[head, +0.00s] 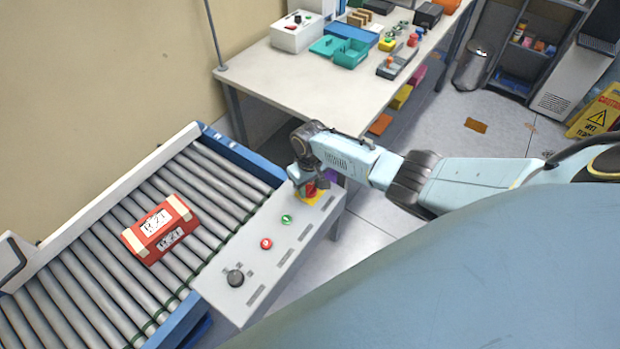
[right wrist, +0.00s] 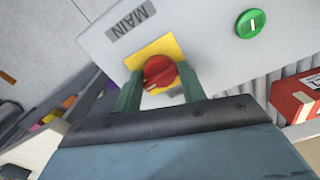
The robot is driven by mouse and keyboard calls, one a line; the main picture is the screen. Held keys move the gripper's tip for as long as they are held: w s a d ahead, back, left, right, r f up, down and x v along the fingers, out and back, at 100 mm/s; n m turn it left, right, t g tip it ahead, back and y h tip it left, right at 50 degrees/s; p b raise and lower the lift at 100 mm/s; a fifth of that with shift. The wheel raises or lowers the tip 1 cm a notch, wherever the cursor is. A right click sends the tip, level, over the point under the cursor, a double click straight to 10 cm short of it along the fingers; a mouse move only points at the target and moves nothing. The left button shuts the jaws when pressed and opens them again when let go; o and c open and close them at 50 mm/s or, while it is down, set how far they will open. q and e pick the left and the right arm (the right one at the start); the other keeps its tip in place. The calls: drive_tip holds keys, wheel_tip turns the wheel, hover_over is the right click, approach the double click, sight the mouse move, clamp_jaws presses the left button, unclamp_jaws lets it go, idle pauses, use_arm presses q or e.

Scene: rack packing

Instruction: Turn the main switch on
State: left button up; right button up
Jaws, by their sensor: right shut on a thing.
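The main switch is a red rotary knob (right wrist: 158,72) on a yellow square plate (right wrist: 160,46), next to a label reading MAIN in the right wrist view. It sits at the far end of the light grey control panel (head: 250,257) in the head view, where the yellow plate (head: 314,199) shows beneath my right gripper (head: 309,189). In the right wrist view, my right gripper (right wrist: 160,80) has one finger on each side of the red knob and is shut on it. The knob's front partly shows between the fingers. My left gripper is not in view.
The panel also carries a green button (head: 287,219), a red button (head: 266,243) and a black knob (head: 235,278). A red box (head: 160,230) lies on the roller conveyor (head: 75,268). A white table (head: 285,82) with bins stands behind.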

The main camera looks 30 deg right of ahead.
sight(309, 187)
drive_tip(key=shift+w+m, duration=0.1)
drive_tip(key=shift+m, duration=0.5)
drive_tip(key=o, duration=0.9)
drive_tip(key=shift+r, duration=0.1)
drive_tip(key=shift+r+p, duration=0.3)
drive_tip(key=shift+p, duration=0.05)
wheel_tip(309, 187, up, 13)
drive_tip(key=p, duration=0.1)
drive_tip(key=shift+f, duration=0.15)
drive_tip(key=shift+a+f, duration=0.1)
